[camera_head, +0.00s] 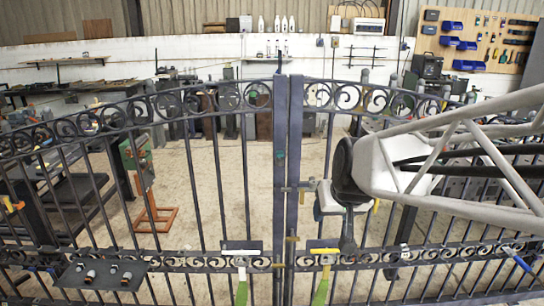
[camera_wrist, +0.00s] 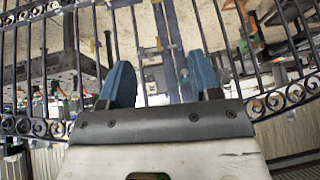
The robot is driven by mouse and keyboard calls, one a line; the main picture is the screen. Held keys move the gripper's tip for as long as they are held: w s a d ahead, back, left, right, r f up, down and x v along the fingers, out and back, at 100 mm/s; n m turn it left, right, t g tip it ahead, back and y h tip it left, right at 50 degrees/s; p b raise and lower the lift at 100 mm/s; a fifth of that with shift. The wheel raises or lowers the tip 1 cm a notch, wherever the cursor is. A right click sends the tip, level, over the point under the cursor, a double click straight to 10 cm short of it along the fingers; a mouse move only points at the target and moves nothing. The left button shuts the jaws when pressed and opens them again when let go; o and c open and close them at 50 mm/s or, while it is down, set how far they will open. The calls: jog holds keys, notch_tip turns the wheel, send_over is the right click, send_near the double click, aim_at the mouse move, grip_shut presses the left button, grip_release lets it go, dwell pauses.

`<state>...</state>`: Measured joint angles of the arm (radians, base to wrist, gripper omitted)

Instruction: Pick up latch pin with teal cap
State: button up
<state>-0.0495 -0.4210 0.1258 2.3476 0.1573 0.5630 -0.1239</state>
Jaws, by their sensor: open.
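I cannot pick out the latch pin with the teal cap for certain. A small teal spot (camera_head: 280,154) shows on the gate's middle post, too small to identify. A dark shelf (camera_head: 70,277) at the lower left of the gate carries several small metal-and-dark pieces; their cap colours are not clear. My gripper (camera_head: 347,245) hangs in front of the right gate leaf, right of the middle posts. In the wrist view, its two blue fingers (camera_wrist: 161,84) are spread apart with nothing between them, facing the gate bars and posts.
The black iron gate (camera_head: 284,190) spans the view, with scrollwork along its top and lower rails. Latch pieces with a green handle (camera_head: 241,291) and a yellow-and-green handle (camera_head: 321,289) hang low by the middle. A blue-handled piece (camera_head: 518,260) is at the right. Benches stand behind.

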jog(key=w+a+t, duration=0.2)
jog(key=w+a, duration=0.1)
jog(key=w, duration=0.8)
jog(key=w+a+t, duration=0.2)
jog(key=w, duration=0.9)
jog(key=t+h, duration=0.1)
jog(key=t, duration=0.2)
send_near(280, 152)
jog(key=x, duration=0.3)
jog(key=shift+s+m+t, duration=0.1)
jog(key=shift+m+t, duration=0.2)
jog(key=shift+m, duration=0.1)
jog(key=shift+x, duration=1.35)
jog(key=shift+x, duration=2.55)
